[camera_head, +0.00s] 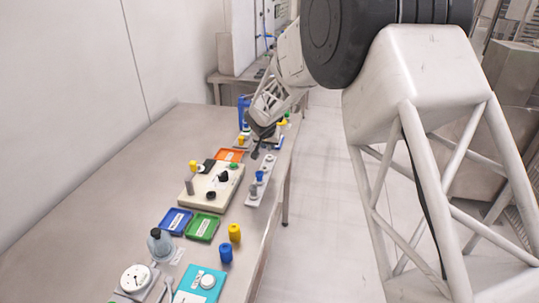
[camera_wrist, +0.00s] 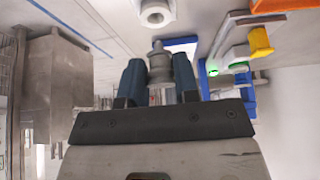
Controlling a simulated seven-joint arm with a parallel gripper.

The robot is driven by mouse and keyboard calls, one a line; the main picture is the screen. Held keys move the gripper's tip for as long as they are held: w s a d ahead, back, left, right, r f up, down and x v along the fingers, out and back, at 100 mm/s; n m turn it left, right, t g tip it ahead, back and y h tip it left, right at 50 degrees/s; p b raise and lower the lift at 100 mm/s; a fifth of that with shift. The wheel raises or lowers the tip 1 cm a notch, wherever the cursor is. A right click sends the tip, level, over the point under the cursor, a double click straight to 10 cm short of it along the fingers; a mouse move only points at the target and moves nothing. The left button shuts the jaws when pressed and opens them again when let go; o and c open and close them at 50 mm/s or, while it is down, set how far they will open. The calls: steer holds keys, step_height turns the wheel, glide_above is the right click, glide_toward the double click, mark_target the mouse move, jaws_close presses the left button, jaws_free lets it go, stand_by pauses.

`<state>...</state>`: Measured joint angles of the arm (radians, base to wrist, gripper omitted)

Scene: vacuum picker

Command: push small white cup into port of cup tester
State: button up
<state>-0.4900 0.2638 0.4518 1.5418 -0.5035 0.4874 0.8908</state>
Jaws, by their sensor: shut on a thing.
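In the wrist view, my gripper (camera_wrist: 159,75) has its two blue fingers closed on a small pale grey, ribbed round piece (camera_wrist: 160,62). It looks like the small cup, greyish in this light. A white round fitting with a dark hole (camera_wrist: 156,13) shows just beyond it at the top edge, apart from the held piece. I cannot tell whether this is the port of the cup tester. In the head view, my gripper (camera_head: 262,133) is low over the far part of the bench, and the held piece cannot be made out there.
The bench (camera_head: 118,180) holds a beige box with knobs (camera_head: 205,193), a blue tray (camera_head: 174,222), a green tray (camera_head: 201,228), an orange tray (camera_head: 230,155) and a round gauge (camera_head: 135,278). A yellow piece (camera_wrist: 260,42) is right of my fingers. The bench's left side is clear.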

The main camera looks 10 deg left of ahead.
steer(key=shift+r, duration=0.4)
stand_by(0.4)
stand_by(0.6)
steer(key=s+a+m, duration=0.1)
steer(key=s+a, duration=0.2)
steer(key=s, duration=0.1)
steer(key=s+a+r+m+h, duration=0.1)
steer(key=s+a, duration=0.1)
steer(key=s, duration=0.2)
steer(key=s+a+r+m+h, duration=0.1)
steer(key=s+a+m, duration=0.1)
steer(key=s, duration=0.3)
steer(key=shift+a, duration=0.8)
steer(key=s+a+r+m, duration=0.1)
steer(key=s, duration=0.3)
steer(key=s+a+r+m+g+h, duration=0.1)
steer(key=s+a+m, duration=0.1)
steer(key=s, duration=0.3)
steer(key=s+a+r+m+h, duration=0.1)
steer(key=s+a+m, duration=0.1)
steer(key=s, duration=0.3)
steer(key=shift+s+a+r+g, duration=0.1)
steer(key=shift+r+g, duration=0.05)
steer(key=shift+g, duration=0.15)
jaws_close()
steer(key=shift+f, duration=0.2)
steer(key=shift+f, duration=2.75)
